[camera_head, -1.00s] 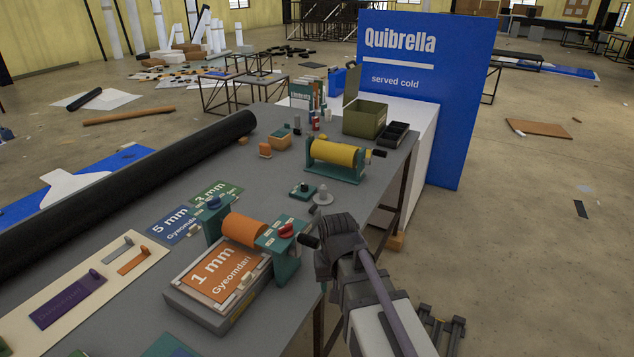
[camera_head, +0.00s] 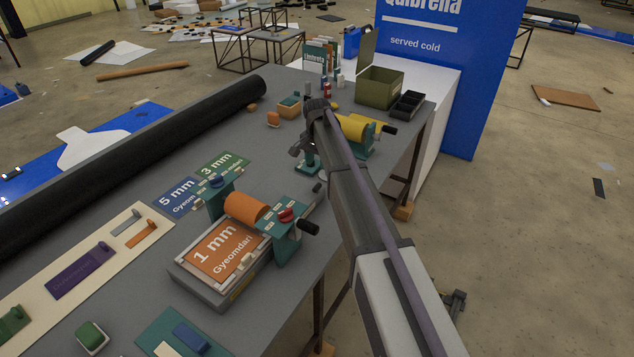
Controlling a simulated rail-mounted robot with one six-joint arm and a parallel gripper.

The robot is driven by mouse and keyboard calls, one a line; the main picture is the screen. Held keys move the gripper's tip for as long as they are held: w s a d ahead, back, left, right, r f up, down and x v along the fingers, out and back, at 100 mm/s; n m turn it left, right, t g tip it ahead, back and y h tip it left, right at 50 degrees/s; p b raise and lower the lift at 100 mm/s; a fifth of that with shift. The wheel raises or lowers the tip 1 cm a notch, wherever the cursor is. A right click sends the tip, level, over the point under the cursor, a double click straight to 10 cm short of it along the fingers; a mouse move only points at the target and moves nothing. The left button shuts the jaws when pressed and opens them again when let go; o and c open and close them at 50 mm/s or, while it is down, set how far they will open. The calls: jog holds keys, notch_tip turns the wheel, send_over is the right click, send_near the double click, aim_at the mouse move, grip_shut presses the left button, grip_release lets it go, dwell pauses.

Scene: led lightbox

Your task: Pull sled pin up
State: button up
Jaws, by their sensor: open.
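The sled (camera_head: 222,291) is a grey flat base under the orange "1 mm Gyeomdari" card (camera_head: 228,249). It sits at a teal press with an orange roller (camera_head: 247,207). A red knob (camera_head: 286,215) and a blue knob (camera_head: 216,181) top the press's two stands. I cannot tell which part is the sled pin. My gripper (camera_head: 300,149) is open beyond the press, above the table near a small teal piece (camera_head: 311,163). It is apart from the sled. My arm hides part of the table there; whether the fingers touch anything is unclear.
A yellow roller (camera_head: 354,127) on a teal stand is partly behind my arm. An olive box (camera_head: 380,87) and a black tray (camera_head: 407,104) stand at the far end. A long black roll (camera_head: 130,152) lies along the left.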

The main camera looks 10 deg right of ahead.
aim_at(317, 185)
jog(key=f+b, duration=1.1)
jog(key=shift+w, duration=0.3)
jog(key=shift+r, duration=0.15)
grip_shut()
